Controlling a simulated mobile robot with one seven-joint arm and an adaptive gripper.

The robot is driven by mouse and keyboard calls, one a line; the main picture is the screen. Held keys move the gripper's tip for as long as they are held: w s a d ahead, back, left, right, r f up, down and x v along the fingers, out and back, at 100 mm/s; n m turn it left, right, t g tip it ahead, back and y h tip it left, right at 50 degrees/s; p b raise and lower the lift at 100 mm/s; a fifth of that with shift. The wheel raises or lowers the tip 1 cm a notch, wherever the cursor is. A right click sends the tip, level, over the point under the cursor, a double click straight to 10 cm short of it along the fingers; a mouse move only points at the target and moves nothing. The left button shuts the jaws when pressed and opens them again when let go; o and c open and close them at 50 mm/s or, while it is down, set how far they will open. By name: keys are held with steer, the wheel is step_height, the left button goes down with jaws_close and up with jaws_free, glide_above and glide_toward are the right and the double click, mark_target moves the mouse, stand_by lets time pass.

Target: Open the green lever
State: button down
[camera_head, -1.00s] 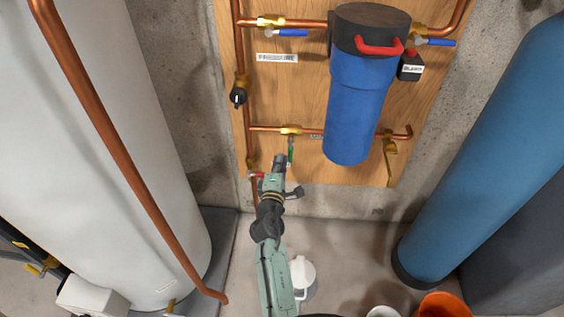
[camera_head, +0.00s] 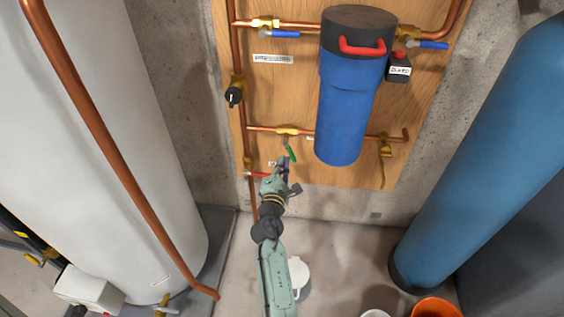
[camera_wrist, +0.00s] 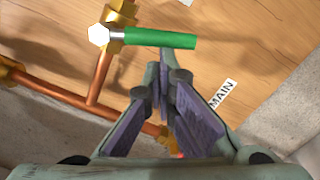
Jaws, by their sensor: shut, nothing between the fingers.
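The green lever (camera_head: 291,152) hangs from a brass valve (camera_head: 287,131) on the lower copper pipe, left of the blue filter housing. In the head view it slants down to the right. In the wrist view the green lever (camera_wrist: 160,38) lies almost level across the upper part, with a pale nut at its left end. My gripper (camera_head: 288,167) is just below the lever in the head view. In the wrist view my gripper (camera_wrist: 166,85) has its fingers shut and empty, with the tips below the lever's right half. I cannot tell whether they touch it.
The blue filter housing (camera_head: 350,110) stands close right of the lever. A red-handled valve (camera_head: 257,174) is close left of my gripper. A white tank (camera_head: 125,150) stands left and a blue cylinder (camera_head: 490,160) right. A "MAIN" label (camera_wrist: 222,94) is on the wooden board.

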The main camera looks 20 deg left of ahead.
mark_target(294, 162)
steer(key=d+n+p, duration=0.1)
steer(key=n, duration=0.1)
steer(key=d+n+p, duration=0.1)
steer(key=n, duration=0.1)
steer(key=w+d+r+n+p, duration=0.1)
steer(key=n, duration=0.1)
steer(key=shift+w+d+n+p, duration=0.1)
steer(key=shift+d+n+p, duration=0.2)
steer(key=shift+d+p, duration=0.1)
steer(key=shift+w+d+r+n+y+p, duration=0.15)
steer(key=shift+d+r+n+p, duration=0.35)
steer(key=shift+n, duration=0.6)
steer(key=shift+w+d+r+n+y+p, duration=0.1)
steer(key=shift+d+r+n+p, duration=0.1)
steer(key=shift+n+p, duration=0.7)
steer(key=shift+w+d+r+n+y+p, duration=0.15)
steer(key=shift+d+r+n+p, duration=0.25)
steer(key=shift+n, duration=0.9)
steer(key=shift+s, duration=0.1)
